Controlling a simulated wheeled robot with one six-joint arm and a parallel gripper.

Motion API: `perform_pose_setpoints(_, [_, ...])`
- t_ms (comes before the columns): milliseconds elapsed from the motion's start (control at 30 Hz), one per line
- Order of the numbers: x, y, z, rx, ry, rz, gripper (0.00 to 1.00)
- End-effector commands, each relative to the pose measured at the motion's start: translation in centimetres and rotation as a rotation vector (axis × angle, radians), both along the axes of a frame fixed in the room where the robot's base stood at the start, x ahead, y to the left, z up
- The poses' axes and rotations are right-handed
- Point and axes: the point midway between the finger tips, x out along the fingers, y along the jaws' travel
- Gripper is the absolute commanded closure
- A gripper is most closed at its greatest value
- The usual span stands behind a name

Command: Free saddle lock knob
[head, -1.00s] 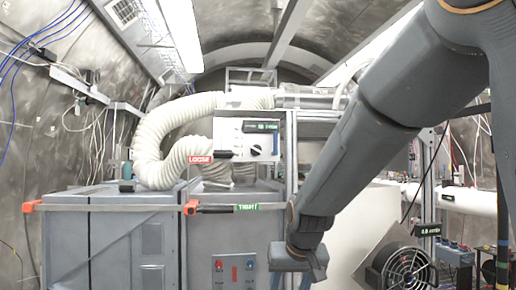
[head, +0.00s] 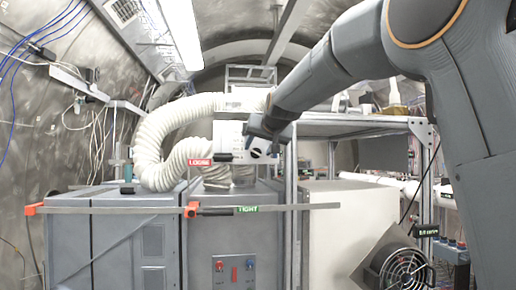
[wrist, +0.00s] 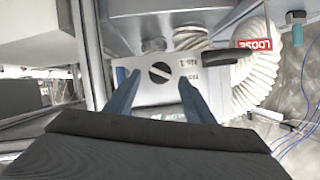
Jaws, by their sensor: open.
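An orange saddle (head: 191,210) sits on the long grey rail (head: 110,209) in the head view. Its black lock handle (head: 214,211) lies along the rail, pointing right at the green TIGHT label (head: 247,210). The red LOOSE label (head: 200,162) is above the saddle and also shows upside down in the wrist view (wrist: 254,44). My gripper (wrist: 157,82) is open and empty, its blue fingers apart before a pale panel with a round black dial (wrist: 160,72). In the head view my wrist is above and right of the saddle, apart from it; my fingertips are hard to make out.
A corrugated white hose (head: 150,135) curves at the left. A metal frame post (head: 291,220) and a white block (head: 350,215) are to the right, with a fan (head: 405,270) low at the right.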

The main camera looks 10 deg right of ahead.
Motion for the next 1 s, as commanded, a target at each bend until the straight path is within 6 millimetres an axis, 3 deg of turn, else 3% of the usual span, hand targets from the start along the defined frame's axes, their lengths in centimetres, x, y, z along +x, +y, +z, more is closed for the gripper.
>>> perform_pose_setpoints(233, [2.3,0.3,-0.9,0.000,0.001,0.000,0.51])
perform_pose_setpoints(600, [2.7,0.3,-1.1,-0.001,0.001,0.001,0.51])
perform_pose_setpoints(833, [2.7,0.3,-1.1,-0.001,0.001,0.001,0.90])
perform_pose_setpoints(1000, [2.7,0.3,-1.1,-0.005,0.001,0.001,0.92])
